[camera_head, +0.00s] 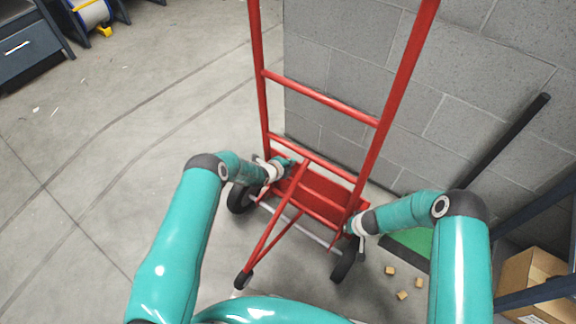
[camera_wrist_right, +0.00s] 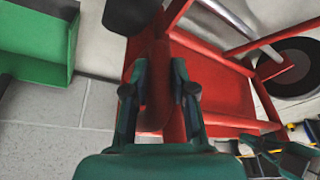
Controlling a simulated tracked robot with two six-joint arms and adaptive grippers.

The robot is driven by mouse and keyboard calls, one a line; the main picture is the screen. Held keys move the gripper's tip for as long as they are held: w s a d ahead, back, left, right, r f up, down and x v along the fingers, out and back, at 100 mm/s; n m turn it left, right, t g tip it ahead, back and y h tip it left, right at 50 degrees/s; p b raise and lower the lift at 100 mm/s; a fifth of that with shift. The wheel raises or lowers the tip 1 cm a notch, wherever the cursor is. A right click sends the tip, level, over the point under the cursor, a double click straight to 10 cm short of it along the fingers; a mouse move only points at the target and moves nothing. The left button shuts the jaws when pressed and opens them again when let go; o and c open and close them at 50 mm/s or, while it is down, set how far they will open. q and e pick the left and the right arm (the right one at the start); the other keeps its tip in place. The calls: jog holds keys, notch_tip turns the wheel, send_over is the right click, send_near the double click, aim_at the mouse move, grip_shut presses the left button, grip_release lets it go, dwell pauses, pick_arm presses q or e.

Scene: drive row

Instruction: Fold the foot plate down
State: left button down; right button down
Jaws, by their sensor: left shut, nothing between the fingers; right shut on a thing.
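A red hand truck (camera_head: 320,98) stands upright by the block wall. Its red foot plate (camera_head: 322,191) shows low between the uprights, partly behind the red braces; in the right wrist view a broad red panel (camera_wrist_right: 216,88) looks like this plate. My left gripper (camera_head: 285,164) is shut and empty, close to the left end of the plate; whether it touches is unclear. My right gripper (camera_head: 352,228) is at the lower right of the truck. In the wrist view its fingers (camera_wrist_right: 157,92) are shut on a dark red part of the truck; its exact part is unclear.
Black wheels (camera_head: 343,266) flank the truck's base. A green box-like thing (camera_head: 408,243), small tan blocks (camera_head: 402,295) and a cardboard box (camera_head: 530,268) lie to the right. A dark bar (camera_head: 505,140) leans at the wall. Open floor lies to the left.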

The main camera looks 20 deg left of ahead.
jog(key=c, duration=1.1)
grip_release()
jog(key=shift+s+a+f, duration=0.15)
jog(key=shift+s+f, duration=0.15)
jog(key=shift+s, duration=0.15)
jog(key=shift+o, duration=0.6)
jog(key=shift+w, duration=0.1)
jog(key=shift+r, duration=0.1)
